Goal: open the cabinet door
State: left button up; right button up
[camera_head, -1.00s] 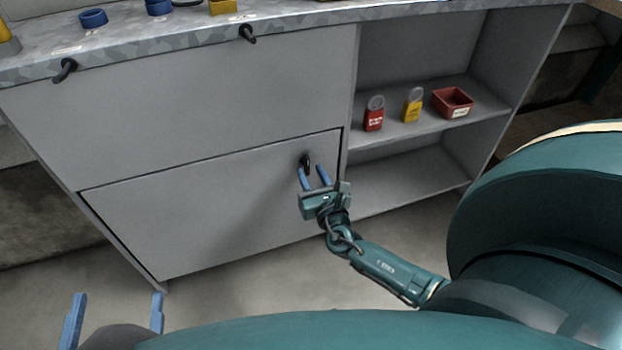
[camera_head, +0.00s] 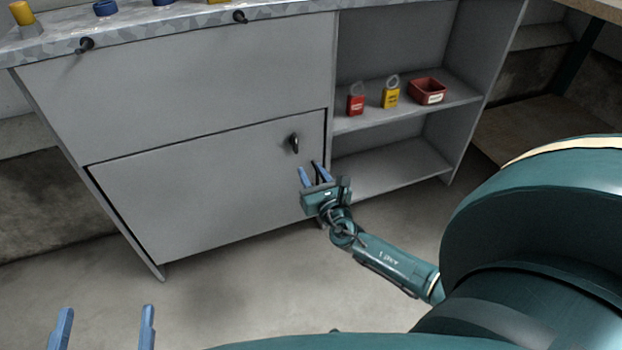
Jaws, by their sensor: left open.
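The grey cabinet door (camera_head: 215,190) is the lower front panel of the cabinet. It looks shut or nearly so, with a dark seam along its top and left edges. Its small dark handle (camera_head: 294,144) is near the upper right corner. My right gripper (camera_head: 314,171) is below and slightly right of the handle, in front of the door's right edge. Its two blue fingers stand apart, with no handle between them. A dark strip shows between the fingers; I cannot tell what it is. My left gripper (camera_head: 104,325) is open and empty at the bottom left, away from the cabinet.
An upper grey panel (camera_head: 180,85) sits above the door. The open shelves (camera_head: 395,165) on the right hold a red padlock (camera_head: 355,103), a yellow padlock (camera_head: 391,95) and a red bin (camera_head: 427,91). The floor (camera_head: 230,295) before the cabinet is clear.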

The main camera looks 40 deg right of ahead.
aim_at(179, 200)
jog(key=k+j, duration=0.2)
jog(key=k, duration=0.3)
jog(key=k+j, duration=0.2)
jog(key=k, duration=0.35)
